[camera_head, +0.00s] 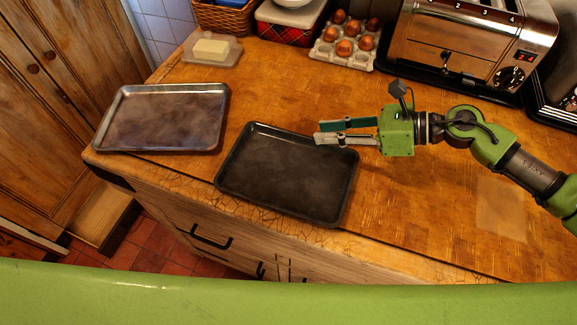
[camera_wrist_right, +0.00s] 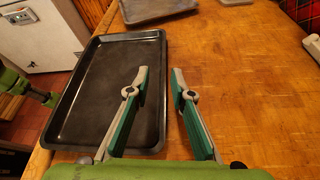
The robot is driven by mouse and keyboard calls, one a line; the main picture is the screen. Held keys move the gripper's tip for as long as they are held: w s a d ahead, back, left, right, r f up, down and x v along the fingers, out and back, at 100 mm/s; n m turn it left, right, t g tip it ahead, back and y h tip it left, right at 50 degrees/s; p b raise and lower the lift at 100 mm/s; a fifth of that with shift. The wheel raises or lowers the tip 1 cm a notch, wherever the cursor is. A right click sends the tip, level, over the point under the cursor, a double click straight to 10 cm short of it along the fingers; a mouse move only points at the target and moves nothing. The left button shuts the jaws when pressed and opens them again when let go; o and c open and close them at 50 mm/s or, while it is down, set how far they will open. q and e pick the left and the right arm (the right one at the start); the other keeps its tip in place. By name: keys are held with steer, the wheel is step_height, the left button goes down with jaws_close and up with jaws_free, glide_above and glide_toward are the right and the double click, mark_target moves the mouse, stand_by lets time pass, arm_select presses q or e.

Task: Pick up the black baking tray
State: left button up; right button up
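The black baking tray (camera_head: 285,178) lies flat on the wooden worktop near its front edge, in the middle of the head view. It also shows in the right wrist view (camera_wrist_right: 100,85), left of centre. My right gripper (camera_head: 318,132) is open and empty at the tray's right far corner. In the wrist view the right gripper's fingers (camera_wrist_right: 158,75) stand apart, one over the tray and the other over bare wood, with the tray's rim between them. I cannot tell how high the fingers are above the rim.
A silver baking tray (camera_head: 165,117) lies left of the black one. Behind are a butter dish (camera_head: 212,50), an egg carton (camera_head: 345,42) and a toaster (camera_head: 470,45). Drawer handles (camera_head: 205,238) show below the front edge. The wood right of the black tray is clear.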

mark_target(296, 140)
steer(key=x, duration=0.3)
steer(key=shift+w, duration=0.1)
steer(key=p+x, duration=0.2)
steer(key=x, duration=0.2)
steer(key=shift+w+a+f, duration=0.2)
steer(key=shift+a+f, duration=0.25)
steer(key=shift+a, duration=0.05)
jaws_close()
